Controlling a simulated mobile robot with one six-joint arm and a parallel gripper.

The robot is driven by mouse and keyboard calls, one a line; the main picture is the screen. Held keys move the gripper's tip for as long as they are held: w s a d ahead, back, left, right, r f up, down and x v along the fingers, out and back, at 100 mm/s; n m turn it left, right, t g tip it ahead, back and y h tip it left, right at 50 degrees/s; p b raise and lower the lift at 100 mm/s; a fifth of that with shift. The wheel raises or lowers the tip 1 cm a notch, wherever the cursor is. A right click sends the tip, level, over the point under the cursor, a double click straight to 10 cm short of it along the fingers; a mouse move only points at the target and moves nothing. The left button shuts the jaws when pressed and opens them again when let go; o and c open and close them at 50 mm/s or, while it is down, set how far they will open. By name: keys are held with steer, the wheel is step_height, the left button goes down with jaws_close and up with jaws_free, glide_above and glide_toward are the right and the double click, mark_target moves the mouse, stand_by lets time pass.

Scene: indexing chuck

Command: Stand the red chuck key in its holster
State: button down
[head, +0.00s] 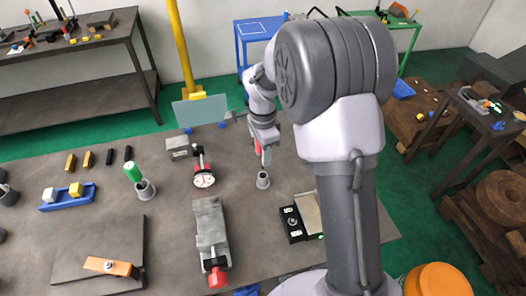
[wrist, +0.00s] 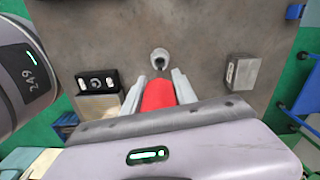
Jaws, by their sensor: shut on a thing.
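My gripper (head: 265,143) is shut on the red chuck key (head: 258,148), above the bench. In the wrist view the key's red handle (wrist: 158,96) lies between the two pale fingers (wrist: 158,88). A small grey cup-shaped holster (head: 263,180) stands on the bench just below the gripper in the head view. The holster also shows straight ahead of the key in the wrist view (wrist: 160,58). The key's lower end is small and partly hidden; I cannot tell whether it touches the holster. A similar holster (head: 146,191) at left holds a green-handled key (head: 133,172).
A grey vise (head: 210,232) lies nearer. A black box (head: 291,224) sits to the right. Bare bench surrounds the holster closely.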

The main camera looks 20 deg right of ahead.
mark_target(263, 168)
steer(key=shift+f+b, duration=0.65)
steer(key=shift+f, duration=0.6)
steer(key=shift+f+b, duration=2.6)
steer(key=shift+f, duration=0.3)
steer(key=c, duration=0.9)
jaws_free()
step_height(263, 168, up, 17)
steer(key=p, duration=0.6)
steer(key=shift+r, duration=0.2)
